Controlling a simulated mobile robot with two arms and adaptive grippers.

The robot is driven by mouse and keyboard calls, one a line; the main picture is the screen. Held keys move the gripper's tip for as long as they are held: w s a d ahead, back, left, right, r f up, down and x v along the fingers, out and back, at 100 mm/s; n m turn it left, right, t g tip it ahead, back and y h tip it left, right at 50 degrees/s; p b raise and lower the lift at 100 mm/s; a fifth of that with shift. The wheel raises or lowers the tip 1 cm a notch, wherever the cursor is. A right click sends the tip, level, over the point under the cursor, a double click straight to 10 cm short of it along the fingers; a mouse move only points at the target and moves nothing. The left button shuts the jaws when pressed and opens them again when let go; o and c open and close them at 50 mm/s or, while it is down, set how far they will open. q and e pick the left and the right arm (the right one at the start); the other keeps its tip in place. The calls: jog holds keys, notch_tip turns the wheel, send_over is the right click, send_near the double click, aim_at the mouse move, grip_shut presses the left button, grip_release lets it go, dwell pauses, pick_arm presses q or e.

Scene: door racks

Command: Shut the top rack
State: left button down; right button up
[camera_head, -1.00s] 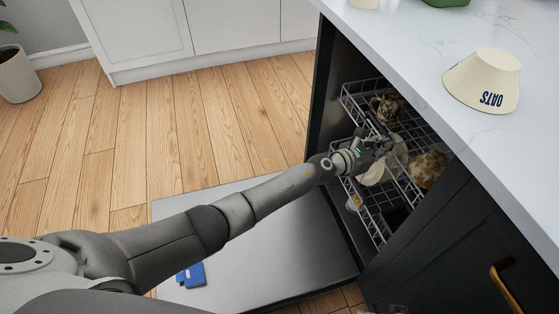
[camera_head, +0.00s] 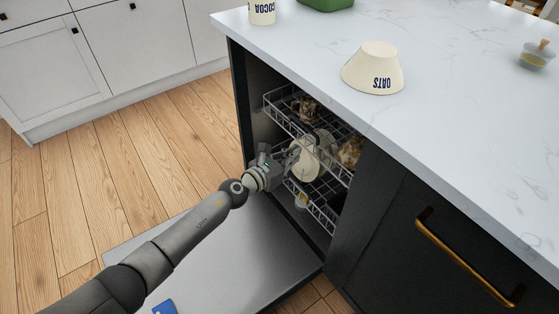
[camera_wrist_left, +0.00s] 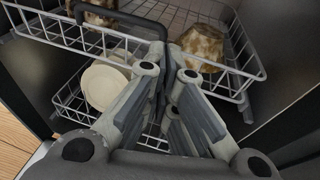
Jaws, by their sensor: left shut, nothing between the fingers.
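The dishwasher's top rack (camera_head: 283,121) is a wire basket, seen inside the opening under the counter, with its front edge near the opening. Brown patterned items (camera_head: 309,109) stand in it. In the left wrist view the top rack (camera_wrist_left: 60,38) spans the upper part, with a dark handle (camera_wrist_left: 120,22) on its front. My left gripper (camera_head: 288,155) is shut and empty, at the front of the top rack. In the left wrist view its fingers (camera_wrist_left: 168,60) overlap the rack's front near the handle; I cannot tell whether they touch. My right gripper is out of view.
The lower rack (camera_head: 318,212) holds a pale plate (camera_wrist_left: 104,87). The dishwasher door (camera_head: 235,262) lies open below my arm, with a blue item (camera_head: 164,307) on it. A counter (camera_head: 440,110) with an oats bowl (camera_head: 373,69) overhangs on the right.

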pick_arm(q)
jog(key=shift+p+v, duration=0.85)
jog(key=shift+v, duration=1.85)
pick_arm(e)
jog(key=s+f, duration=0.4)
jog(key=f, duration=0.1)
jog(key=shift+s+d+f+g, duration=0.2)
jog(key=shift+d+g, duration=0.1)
